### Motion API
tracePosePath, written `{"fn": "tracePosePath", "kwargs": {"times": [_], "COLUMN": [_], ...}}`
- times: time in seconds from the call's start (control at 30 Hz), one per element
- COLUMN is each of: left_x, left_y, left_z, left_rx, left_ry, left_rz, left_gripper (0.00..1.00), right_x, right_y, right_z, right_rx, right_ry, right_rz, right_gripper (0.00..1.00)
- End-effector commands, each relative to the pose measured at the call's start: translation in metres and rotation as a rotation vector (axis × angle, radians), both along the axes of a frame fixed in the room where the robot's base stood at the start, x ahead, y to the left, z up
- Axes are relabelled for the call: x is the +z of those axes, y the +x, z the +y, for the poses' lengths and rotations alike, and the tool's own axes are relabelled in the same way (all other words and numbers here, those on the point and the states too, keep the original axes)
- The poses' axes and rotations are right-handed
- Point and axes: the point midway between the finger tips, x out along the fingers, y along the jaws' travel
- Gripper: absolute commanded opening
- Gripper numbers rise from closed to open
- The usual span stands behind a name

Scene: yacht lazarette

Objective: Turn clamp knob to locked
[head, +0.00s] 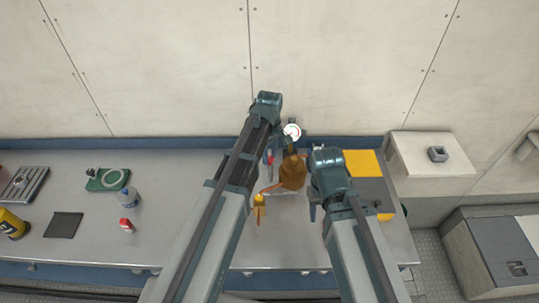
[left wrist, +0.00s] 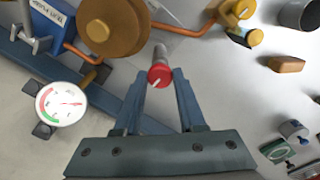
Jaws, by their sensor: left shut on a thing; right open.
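A round red knob (left wrist: 160,76) with a white line on its face sits at the end of a short grey stem in the left wrist view. My left gripper (left wrist: 162,80) has a finger on either side of it and is shut on it. The white line slants. In the head view, my left gripper (head: 271,148) is mostly hidden by its own arm, and a bit of red shows just below it. My right gripper (head: 312,206) hangs left of its arm over the bench, open; its fingers are hardly visible.
A brown round body (head: 292,172) with copper pipes stands between my arms, beside a white gauge (head: 292,131). A yellow valve (head: 259,201) is nearer the front. A bottle (head: 129,197) and red-and-white item (head: 126,225) lie left. Clear bench (head: 165,235) lies left of my arms.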

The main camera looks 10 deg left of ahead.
Motion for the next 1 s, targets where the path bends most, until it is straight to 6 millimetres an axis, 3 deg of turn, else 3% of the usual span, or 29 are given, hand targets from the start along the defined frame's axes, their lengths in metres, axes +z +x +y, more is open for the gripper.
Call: {"fn": "tracePosePath", "kwargs": {"times": [0.37, 1.0], "left_x": [-0.0001, -0.0001], "left_y": [0.0000, 0.0000], "left_z": [0.0000, 0.0000], "left_rx": [-0.166, -0.768], "left_ry": [0.000, 0.000], "left_rz": [0.000, 0.000], "left_gripper": [0.00, 0.00], "right_x": [-0.0001, -0.0001], "right_y": [0.0000, 0.0000], "right_z": [0.0000, 0.0000], "right_rx": [0.000, 0.000], "right_ry": [0.000, 0.000], "right_rz": [0.000, 0.000], "right_gripper": [0.50, 0.50]}}
